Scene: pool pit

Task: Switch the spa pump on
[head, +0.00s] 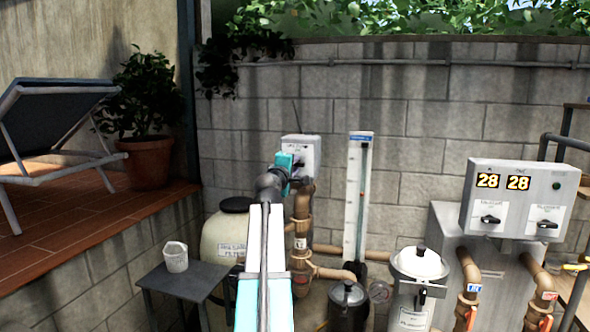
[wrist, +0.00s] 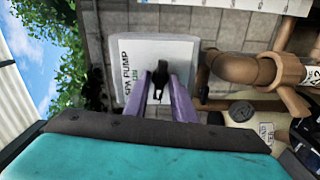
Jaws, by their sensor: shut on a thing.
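The spa pump switch box (wrist: 145,55) is a pale box on the block wall, with "SPA PUMP" lettering that reads sideways in the wrist view. In the head view the box (head: 308,152) stands behind my gripper, which covers part of its front. A small black knob (wrist: 157,73) sticks out of its face. My gripper (wrist: 161,84) has its two purple fingers on either side of the knob and is shut on it. The fingers hide part of the knob, so I cannot tell which way it points. In the head view the fingertips are hidden.
Brown pipes (wrist: 245,68) run close beside the box. Below stand a cream filter tank (head: 222,240) and a small table (head: 185,281) with a white jug (head: 175,257). A grey control box (head: 520,200) with two "28" displays is at the right.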

